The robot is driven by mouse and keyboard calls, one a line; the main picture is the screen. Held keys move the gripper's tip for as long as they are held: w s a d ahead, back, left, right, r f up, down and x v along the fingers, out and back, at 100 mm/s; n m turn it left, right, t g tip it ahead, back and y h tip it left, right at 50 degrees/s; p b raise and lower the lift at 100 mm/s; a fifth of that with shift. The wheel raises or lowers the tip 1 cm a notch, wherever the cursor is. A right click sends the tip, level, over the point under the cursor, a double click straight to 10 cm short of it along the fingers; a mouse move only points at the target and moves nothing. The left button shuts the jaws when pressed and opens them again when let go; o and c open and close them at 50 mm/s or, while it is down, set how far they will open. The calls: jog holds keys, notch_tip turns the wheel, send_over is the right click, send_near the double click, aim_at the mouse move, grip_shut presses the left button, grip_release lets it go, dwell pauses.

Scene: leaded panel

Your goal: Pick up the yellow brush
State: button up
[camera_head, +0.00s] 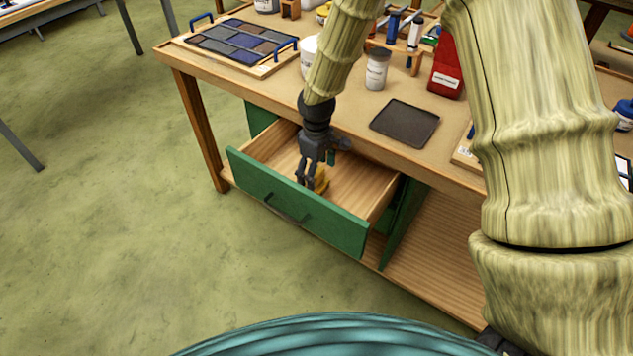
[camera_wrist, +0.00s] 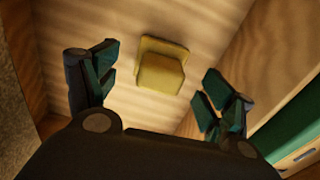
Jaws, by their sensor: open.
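The yellow brush (camera_head: 321,180) lies in the open drawer (camera_head: 357,190) of the workbench. In the head view my gripper (camera_head: 308,184) reaches down into the drawer and partly hides the brush. In the wrist view the yellow brush (camera_wrist: 162,68) shows as a blocky yellow piece on the drawer's wooden bottom. My gripper (camera_wrist: 158,88) is open, with one finger to the left and one to the right. The brush lies between and a little beyond the fingertips in that view. No contact shows.
The drawer's green front (camera_head: 290,208) and wooden side walls surround my gripper. Above is the bench top with a dark tray (camera_head: 405,123), a white jar (camera_head: 377,70), a red container (camera_head: 446,68) and a leaded panel (camera_head: 240,42). Open floor lies to the left.

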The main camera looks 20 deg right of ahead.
aim_at(316, 182)
jog(key=shift+f, duration=2.5)
jog(key=c, duration=1.2)
